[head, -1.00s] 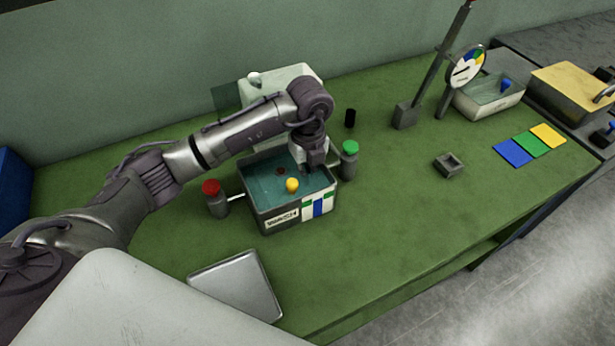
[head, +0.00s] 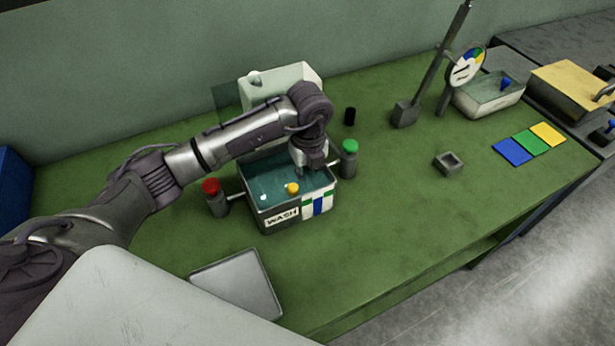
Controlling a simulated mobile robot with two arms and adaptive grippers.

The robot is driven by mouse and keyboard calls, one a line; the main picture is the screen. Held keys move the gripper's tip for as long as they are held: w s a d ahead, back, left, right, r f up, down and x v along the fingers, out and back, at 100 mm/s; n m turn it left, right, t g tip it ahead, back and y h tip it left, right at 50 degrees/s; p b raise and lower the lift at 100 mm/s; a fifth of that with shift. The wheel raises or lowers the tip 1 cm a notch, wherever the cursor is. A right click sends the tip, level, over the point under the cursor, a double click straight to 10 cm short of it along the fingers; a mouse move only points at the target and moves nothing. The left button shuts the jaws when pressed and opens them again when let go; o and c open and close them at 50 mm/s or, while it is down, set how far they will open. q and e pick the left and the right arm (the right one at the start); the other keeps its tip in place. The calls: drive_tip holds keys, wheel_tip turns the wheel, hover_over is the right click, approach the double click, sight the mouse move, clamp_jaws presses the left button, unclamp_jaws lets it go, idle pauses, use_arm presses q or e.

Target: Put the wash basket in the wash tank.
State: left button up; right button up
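The wash tank (head: 283,217) is an open box with a "WASH" label and blue-green liquid or lining inside. It stands on the green bench in the middle of the head view. A yellow knob or ball (head: 292,188) and a small white spot (head: 264,197) show inside it. My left gripper (head: 303,173) points down over the tank's back right part. Its fingers are small and dark here, so I cannot tell whether they are open or hold anything. I cannot make out the wash basket; the arm hides part of the tank. My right gripper is out of view.
A red-capped post (head: 213,198) and a green-capped post (head: 348,158) flank the tank. A pale box (head: 283,81) stands behind it, and a metal tray (head: 236,284) lies in front. A small square cup (head: 449,162) sits right. Bench between them is clear.

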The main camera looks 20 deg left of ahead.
use_arm(q)
wheel_tip(320, 180, up, 12)
drive_tip(key=b, duration=0.1)
drive_tip(key=shift+f+b, duration=0.2)
drive_tip(key=shift+b, duration=0.1)
idle(0.3)
